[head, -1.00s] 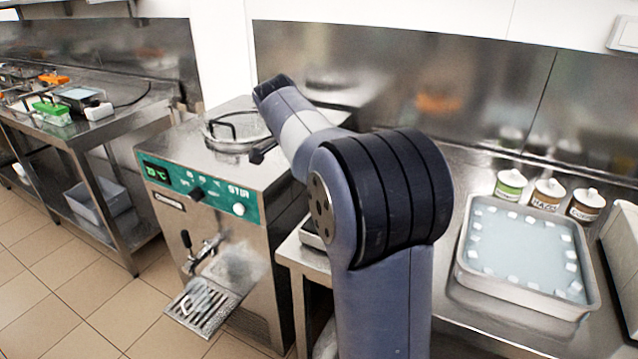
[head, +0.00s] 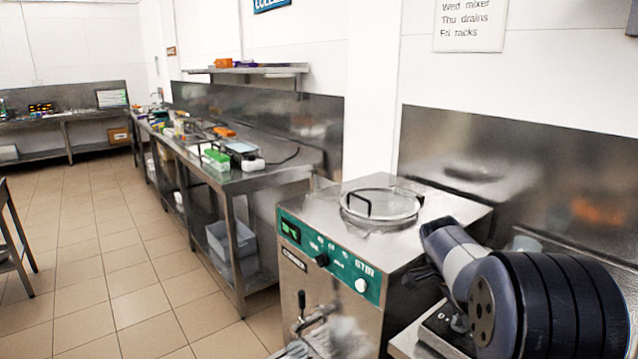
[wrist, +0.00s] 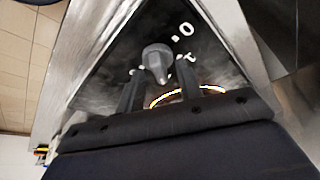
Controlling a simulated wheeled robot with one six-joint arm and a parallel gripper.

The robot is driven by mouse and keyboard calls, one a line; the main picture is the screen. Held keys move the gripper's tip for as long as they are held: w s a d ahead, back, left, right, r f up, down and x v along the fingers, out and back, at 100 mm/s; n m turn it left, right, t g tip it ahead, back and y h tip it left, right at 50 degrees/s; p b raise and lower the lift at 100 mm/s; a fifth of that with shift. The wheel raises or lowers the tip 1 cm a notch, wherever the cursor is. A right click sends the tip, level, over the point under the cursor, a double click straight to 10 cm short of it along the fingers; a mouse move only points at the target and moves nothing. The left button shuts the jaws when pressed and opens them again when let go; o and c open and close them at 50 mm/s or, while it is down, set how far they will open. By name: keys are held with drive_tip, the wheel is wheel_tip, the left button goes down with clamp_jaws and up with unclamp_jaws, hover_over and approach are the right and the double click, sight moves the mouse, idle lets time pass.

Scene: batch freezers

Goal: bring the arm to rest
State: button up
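My arm (head: 520,300) fills the lower right of the head view, bent over the worktop beside the batch freezer. My gripper is mostly hidden behind the arm there. In the wrist view my gripper (wrist: 159,88) shows two dark fingers standing apart with a gap between them. A grey knob (wrist: 157,62) on a dark panel shows in that gap, beyond the fingers. I see no object held, and I cannot tell how far the knob is from the fingertips.
The batch freezer (head: 335,285) with its round lid (head: 382,204) stands left of my arm. A black hob (head: 445,330) is below the arm; a glowing ring (wrist: 188,93) shows in the wrist view. A long steel bench (head: 235,180) runs behind left. The tiled floor (head: 110,270) is open.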

idle(0.4)
drive_tip(key=w+v, duration=0.1)
drive_tip(key=v, duration=0.9)
drive_tip(key=x, duration=0.7)
drive_tip(key=s+x, duration=0.1)
drive_tip(key=x, duration=0.2)
drive_tip(key=shift+d+f, duration=0.1)
drive_tip(key=shift+f, duration=0.1)
drive_tip(key=shift+s+r+n+t, duration=0.15)
drive_tip(key=shift+n+t, duration=0.25)
drive_tip(key=shift+n, duration=0.5)
drive_tip(key=n+t, duration=0.1)
drive_tip(key=n, duration=0.1)
drive_tip(key=shift+n, duration=0.4)
drive_tip(key=shift+s+d+n+t+y+p, duration=0.1)
drive_tip(key=shift+n+t+y+p, duration=0.4)
drive_tip(key=shift+n, duration=1.2)
drive_tip(key=shift+n+t+y+p, duration=0.1)
drive_tip(key=shift+n+t+y, duration=0.2)
drive_tip(key=shift+n+y, duration=0.95)
drive_tip(key=shift+d+n+y+b, duration=0.1)
drive_tip(key=shift+n+y+b, duration=0.25)
drive_tip(key=shift+n, duration=1.45)
drive_tip(key=shift+d+n+y+b, duration=0.15)
drive_tip(key=shift+n+y, duration=0.25)
drive_tip(key=shift+n, duration=1.35)
drive_tip(key=shift+n+y, duration=0.9)
drive_tip(key=shift+n, duration=1.8)
